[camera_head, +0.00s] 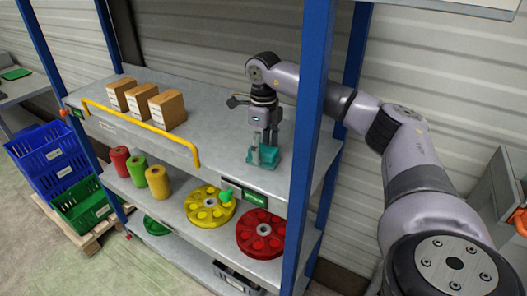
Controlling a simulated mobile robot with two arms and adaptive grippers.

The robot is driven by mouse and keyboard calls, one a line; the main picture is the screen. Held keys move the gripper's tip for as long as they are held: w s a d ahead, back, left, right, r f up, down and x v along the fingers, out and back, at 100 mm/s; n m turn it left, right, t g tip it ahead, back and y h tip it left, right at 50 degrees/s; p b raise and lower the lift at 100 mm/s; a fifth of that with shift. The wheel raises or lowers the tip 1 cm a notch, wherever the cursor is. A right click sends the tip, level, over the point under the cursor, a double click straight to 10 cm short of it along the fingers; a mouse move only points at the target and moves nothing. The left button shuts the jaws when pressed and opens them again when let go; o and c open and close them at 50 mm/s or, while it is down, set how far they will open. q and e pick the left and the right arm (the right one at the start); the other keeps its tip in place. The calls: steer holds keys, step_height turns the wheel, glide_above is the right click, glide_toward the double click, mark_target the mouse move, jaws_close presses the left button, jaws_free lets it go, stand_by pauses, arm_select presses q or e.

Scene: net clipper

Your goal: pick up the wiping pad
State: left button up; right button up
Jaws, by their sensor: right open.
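A teal block, which looks like the wiping pad (265,161), lies on the shelf unit's top board (222,140), near its front edge. My right gripper (264,148) points down directly over the pad from behind the blue post. Its fingers are apart and reach down to the pad's upper part. I cannot tell whether they touch it. The fingers and gripper body hide part of the pad. My left gripper is not in view.
Several cardboard boxes (166,110) stand left on the top board, behind a yellow rail (140,125). A blue post (306,150) rises right of the gripper. Spools (158,182) and yellow (209,215) and red (260,242) discs sit below. Crates (47,158) stand left.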

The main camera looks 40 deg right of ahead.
steer(key=shift+f, duration=0.35)
steer(key=shift+c, duration=0.3)
steer(key=c, duration=1.2)
steer(key=shift+r, duration=0.15)
